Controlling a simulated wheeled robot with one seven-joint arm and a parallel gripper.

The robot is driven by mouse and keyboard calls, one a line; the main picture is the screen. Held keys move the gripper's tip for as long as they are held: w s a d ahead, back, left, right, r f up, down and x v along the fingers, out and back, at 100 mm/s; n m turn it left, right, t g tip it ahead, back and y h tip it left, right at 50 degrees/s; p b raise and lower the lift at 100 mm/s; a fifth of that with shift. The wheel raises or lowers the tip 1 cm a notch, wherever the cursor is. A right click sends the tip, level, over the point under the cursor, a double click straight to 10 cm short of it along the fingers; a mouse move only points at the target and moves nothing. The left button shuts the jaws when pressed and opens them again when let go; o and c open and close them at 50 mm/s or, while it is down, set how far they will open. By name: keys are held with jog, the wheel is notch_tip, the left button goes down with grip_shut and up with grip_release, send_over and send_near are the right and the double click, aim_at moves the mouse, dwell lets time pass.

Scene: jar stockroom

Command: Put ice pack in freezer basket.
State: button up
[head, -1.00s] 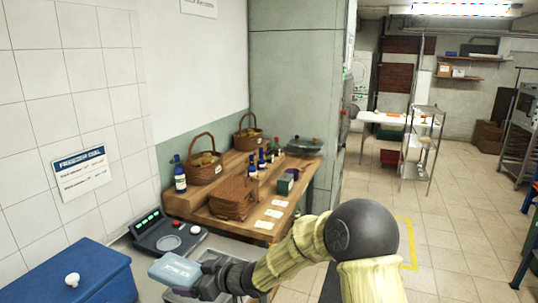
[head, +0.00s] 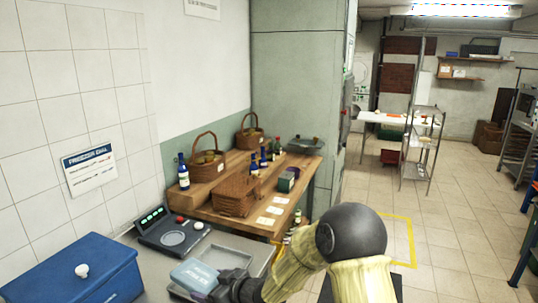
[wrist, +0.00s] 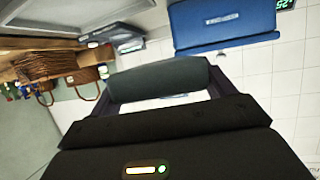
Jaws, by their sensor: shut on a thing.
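The ice pack (head: 194,275) is a pale blue, flat block with lettering. My gripper (head: 216,284) is shut on it and holds it over the left part of a grey metal tray on the counter; I cannot tell the height. In the wrist view the ice pack (wrist: 150,104) shows as a pale strip between the dark fingers of my gripper (wrist: 160,95). A blue chest (head: 75,290) with a white knob on its closed lid stands at the lower left; it also shows in the wrist view (wrist: 222,28). I cannot make out a freezer basket.
The shallow grey tray (head: 258,248) lies on the counter. A dark scale (head: 165,235) stands behind it. A wooden bench (head: 215,195) holds wicker baskets, bottles, cards and a green box. A sign (head: 89,169) is on the tiled wall. Open floor (head: 440,240) lies to the right.

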jog(key=w+d+f+m+t+h, duration=0.1)
jog(key=d+f+m+t+h, duration=0.45)
jog(key=d+f, duration=0.75)
jog(key=s+d+f+m+h, duration=0.2)
jog(key=d+m+h, duration=0.1)
jog(key=d, duration=0.6)
jog(key=s+d+f+m+h+p, duration=0.1)
jog(key=d+f+m+h, duration=0.1)
jog(key=d, duration=0.7)
jog(key=shift+s+d+m+t+h, duration=0.15)
jog(key=shift+s+m+t+h, duration=0.2)
jog(key=shift+s+m+h, duration=0.1)
jog(key=s+f, duration=0.4)
jog(key=f, duration=0.1)
jog(key=shift+s+f, duration=0.25)
jog(key=shift+s, duration=0.05)
jog(key=shift+f, duration=0.1)
